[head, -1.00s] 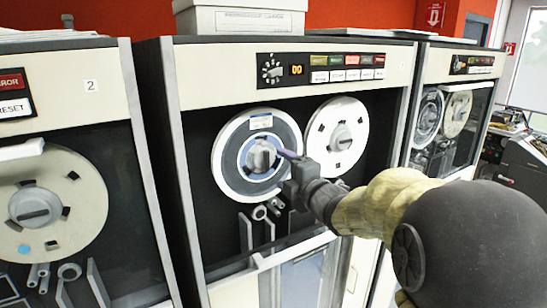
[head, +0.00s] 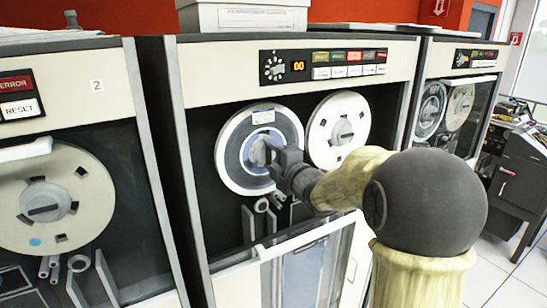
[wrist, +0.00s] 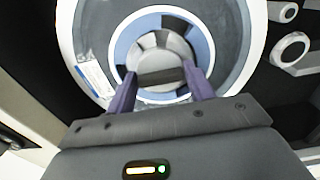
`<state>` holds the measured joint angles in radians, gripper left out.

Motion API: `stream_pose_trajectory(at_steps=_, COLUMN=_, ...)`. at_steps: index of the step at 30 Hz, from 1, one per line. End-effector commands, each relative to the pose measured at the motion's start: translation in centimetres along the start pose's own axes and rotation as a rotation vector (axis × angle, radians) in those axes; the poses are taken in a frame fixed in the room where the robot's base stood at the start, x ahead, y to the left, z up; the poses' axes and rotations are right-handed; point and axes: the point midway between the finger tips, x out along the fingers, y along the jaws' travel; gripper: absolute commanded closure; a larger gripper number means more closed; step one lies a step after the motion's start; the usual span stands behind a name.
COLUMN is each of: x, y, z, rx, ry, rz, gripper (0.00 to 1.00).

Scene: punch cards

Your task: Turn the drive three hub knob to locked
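The hub knob (head: 258,153) sits at the centre of the left reel (head: 231,168) on the middle tape drive, the one right of the drive labelled 2. In the wrist view the knob (wrist: 163,77) is a grey disc with a dark raised bar lying nearly level, ringed by a blue band. My gripper (head: 268,152) is at the knob, coming in from the right. In the wrist view its two purple fingers (wrist: 159,72) stand apart, one on each side of the bar. I cannot tell whether they touch it. Any lock marking is unreadable.
A second reel (head: 325,150) is just right of the gripper. A panel with a dial and lit buttons (head: 324,65) is above. Guide rollers (head: 268,204) and a window frame edge (head: 300,240) are below. Drive 2 (head: 97,85) stands at the left.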

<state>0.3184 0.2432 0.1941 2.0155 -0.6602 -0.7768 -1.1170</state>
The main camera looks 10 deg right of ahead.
Motion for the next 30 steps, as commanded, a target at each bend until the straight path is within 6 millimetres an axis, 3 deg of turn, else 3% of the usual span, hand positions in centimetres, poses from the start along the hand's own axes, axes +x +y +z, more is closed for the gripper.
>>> stream_pose_trajectory(at_steps=14, x=0.3, y=0.0, z=-0.7, rx=0.087, ry=0.005, rz=0.003, gripper=0.7)
stream_pose_trajectory(at_steps=30, x=0.1, y=0.0, z=-0.3, rx=0.516, ry=0.0, rz=0.002, gripper=0.7)
